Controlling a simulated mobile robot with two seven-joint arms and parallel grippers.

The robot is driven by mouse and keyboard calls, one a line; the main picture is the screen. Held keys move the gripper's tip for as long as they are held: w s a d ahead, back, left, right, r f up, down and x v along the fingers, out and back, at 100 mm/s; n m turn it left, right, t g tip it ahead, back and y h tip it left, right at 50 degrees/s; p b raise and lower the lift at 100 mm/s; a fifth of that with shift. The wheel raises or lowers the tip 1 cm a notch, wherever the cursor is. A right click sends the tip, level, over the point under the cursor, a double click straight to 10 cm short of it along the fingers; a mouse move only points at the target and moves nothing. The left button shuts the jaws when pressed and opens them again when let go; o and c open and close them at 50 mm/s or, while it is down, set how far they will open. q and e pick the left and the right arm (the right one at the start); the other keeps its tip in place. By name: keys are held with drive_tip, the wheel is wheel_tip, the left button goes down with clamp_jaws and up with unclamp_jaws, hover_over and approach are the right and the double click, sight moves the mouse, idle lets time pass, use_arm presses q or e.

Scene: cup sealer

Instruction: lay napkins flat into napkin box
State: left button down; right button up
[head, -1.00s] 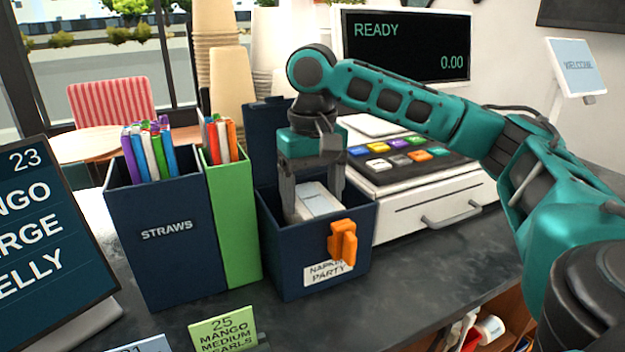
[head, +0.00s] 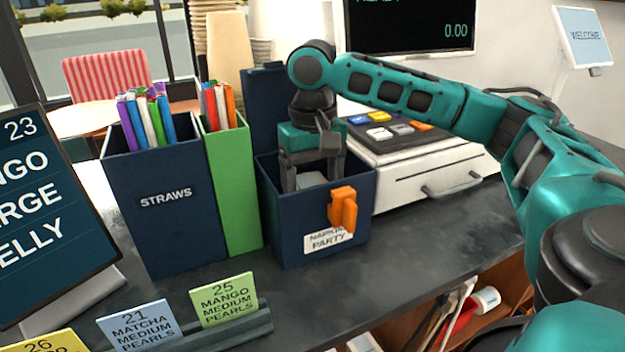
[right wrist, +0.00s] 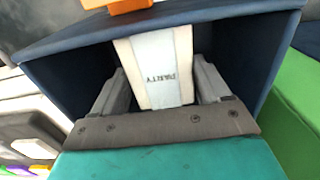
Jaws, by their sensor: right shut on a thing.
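The napkin box (head: 290,240) is a dark blue open box on the counter, with an orange clip and a label reading "PARTY" on its front. My right gripper (head: 312,178) reaches down into it from above. It is shut on a stack of white napkins (right wrist: 163,65), which shows between the two fingers in the right wrist view, with "PARTY" printed on its band. In the head view only the top of the napkins (head: 311,180) shows inside the box. Whether they touch the box floor is hidden. My left gripper is not in view.
A blue straws box (head: 165,220) and a green box of straws (head: 232,190) stand close on the left. The cash register (head: 430,175) is close on the right. Order cards (head: 223,300) stand in front. The counter right of the cards is clear.

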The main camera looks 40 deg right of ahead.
drive_tip(key=o, duration=1.1)
idle(0.3)
drive_tip(key=shift+r+p, duration=1.1)
drive_tip(key=shift+r, duration=2.45)
